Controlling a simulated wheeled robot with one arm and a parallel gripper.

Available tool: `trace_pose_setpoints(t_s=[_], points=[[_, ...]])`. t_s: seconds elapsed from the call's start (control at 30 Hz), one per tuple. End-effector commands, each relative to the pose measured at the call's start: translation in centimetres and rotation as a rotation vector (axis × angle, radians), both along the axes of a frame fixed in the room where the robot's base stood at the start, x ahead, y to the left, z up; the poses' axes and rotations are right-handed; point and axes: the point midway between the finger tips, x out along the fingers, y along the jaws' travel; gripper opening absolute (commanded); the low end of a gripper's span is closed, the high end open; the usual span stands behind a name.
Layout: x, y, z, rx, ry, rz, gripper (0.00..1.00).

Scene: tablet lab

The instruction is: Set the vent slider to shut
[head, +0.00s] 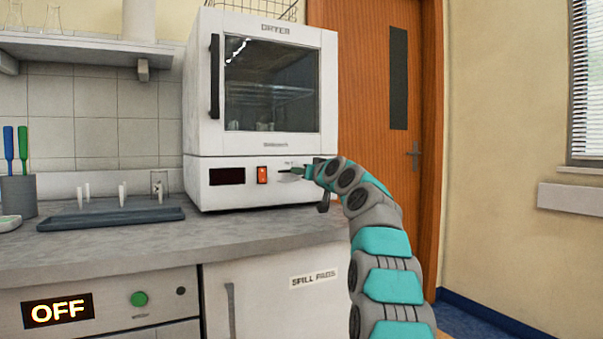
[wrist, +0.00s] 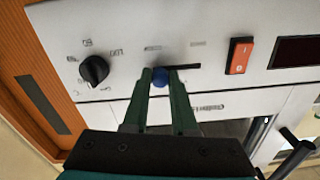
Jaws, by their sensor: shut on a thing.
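In the wrist view the bare slot runs to the right of the knob, and the knob appears at the slot's left end. Two small labels stand above the slot, too blurred to read. In the head view my gripper (head: 300,172) is at the dryer panel and hides the knob.
The white dryer (head: 263,95) stands on the grey counter (head: 255,233), door closed. An orange-red rocker switch (wrist: 239,55), a dark display (wrist: 296,51) and a black rotary dial (wrist: 94,70) flank the slot. A tube rack tray (head: 110,219) sits left.

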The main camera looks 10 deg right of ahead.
Motion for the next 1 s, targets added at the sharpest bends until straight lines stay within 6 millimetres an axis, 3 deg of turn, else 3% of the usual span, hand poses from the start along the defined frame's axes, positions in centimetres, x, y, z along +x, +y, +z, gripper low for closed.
trace_pose_setpoints(t_s=[0.8, 1.0], points=[[0.0, 0.0, 0.0, 0.0, 0.0, 0.0, 0.0], [-0.5, 1.7, -0.3, 0.0, 0.004, 0.003, 0.0]])
